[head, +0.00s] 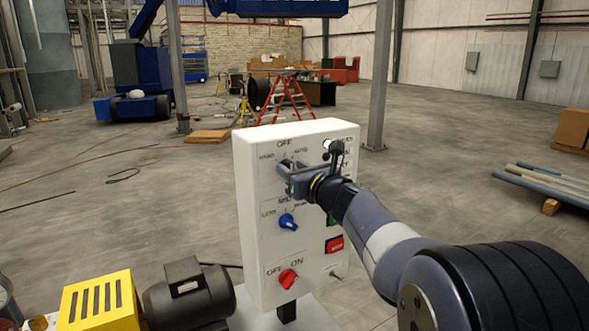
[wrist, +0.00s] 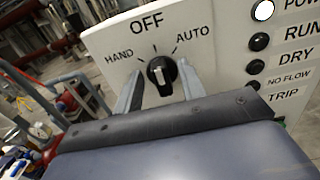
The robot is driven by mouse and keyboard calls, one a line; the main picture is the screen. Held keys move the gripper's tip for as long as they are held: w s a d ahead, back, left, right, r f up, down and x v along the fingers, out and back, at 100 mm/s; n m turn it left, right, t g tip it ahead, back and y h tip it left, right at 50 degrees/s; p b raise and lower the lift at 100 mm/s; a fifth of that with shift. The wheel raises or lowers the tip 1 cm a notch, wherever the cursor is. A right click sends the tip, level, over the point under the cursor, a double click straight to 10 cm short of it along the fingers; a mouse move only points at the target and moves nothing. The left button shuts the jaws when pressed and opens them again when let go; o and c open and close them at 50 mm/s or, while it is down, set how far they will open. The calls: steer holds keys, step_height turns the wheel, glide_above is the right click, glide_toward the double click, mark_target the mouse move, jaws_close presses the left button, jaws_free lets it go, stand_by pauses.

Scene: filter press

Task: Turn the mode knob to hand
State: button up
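The mode knob (wrist: 161,72) is black with a pale line on its face, in the upper middle of the wrist view. HAND is printed at its left, OFF above it and AUTO at its right. The pale line stands roughly upright, in line with OFF. My gripper (wrist: 159,80) is open, with one finger on each side of the knob and a visible gap to it. In the head view my gripper (head: 290,172) is at the upper part of the white control panel (head: 250,247) and mostly hides the knob.
Below on the panel are a blue knob (head: 288,222), a red knob (head: 287,278) and a red button (head: 334,244). Lamps beside RUN (wrist: 259,41) and other labels line the right side in the wrist view. A motor (head: 188,297) and yellow guard (head: 98,303) stand lower left.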

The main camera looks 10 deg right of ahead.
jaws_close()
steer(key=shift+b, duration=0.3)
steer(key=n+b, duration=0.2)
steer(key=n, duration=0.1)
steer(key=n+b, duration=0.6)
steer(key=shift+s+a+f, duration=0.15)
steer(key=shift+a+f, duration=0.05)
steer(key=shift+a, duration=0.15)
stand_by(0.5)
